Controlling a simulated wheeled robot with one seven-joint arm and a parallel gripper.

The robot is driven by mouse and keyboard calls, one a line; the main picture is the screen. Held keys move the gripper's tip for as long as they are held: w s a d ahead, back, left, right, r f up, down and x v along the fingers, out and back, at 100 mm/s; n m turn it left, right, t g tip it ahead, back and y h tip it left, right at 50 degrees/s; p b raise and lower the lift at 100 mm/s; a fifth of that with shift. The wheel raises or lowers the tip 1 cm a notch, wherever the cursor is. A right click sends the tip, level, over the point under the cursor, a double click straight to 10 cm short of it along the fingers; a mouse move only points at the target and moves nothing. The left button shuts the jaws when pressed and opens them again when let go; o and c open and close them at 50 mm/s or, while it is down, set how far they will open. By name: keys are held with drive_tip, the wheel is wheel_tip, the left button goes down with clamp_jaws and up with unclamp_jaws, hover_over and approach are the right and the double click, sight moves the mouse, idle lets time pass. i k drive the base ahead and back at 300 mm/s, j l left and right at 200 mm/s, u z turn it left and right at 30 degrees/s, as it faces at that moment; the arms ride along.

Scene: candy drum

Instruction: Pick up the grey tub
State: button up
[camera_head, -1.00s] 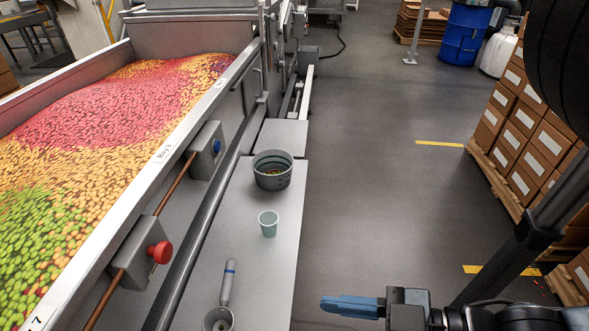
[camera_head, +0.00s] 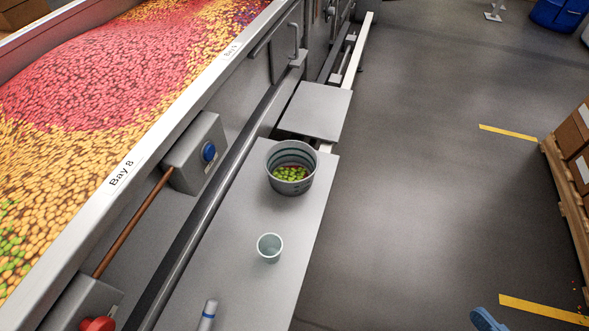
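The grey tub (camera_head: 291,183) stands upright near the far end of the long grey shelf (camera_head: 238,232) beside the candy trough. Green, yellow and a few red candies lie in its bottom. A small pale blue-green cup (camera_head: 269,249) stands in front of it, apart from it. The blue tip of my gripper (camera_head: 487,320) shows at the bottom edge, right of the shelf and well away from the tub. The rest of my gripper is out of frame, so I cannot see whether it is open.
A scoop handle (camera_head: 207,316) with a blue band lies at the shelf's near end. A control box with a blue button (camera_head: 208,152) and a red button (camera_head: 98,324) sit along the trough's side. Stacked cartons (camera_head: 574,136) stand on a pallet at right. The floor between is clear.

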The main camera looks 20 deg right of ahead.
sight(291, 167)
drive_tip(key=i+j+z, duration=0.15)
drive_tip(key=i+z, duration=0.2)
drive_tip(key=i+j+z, duration=0.2)
drive_tip(key=z, duration=0.15)
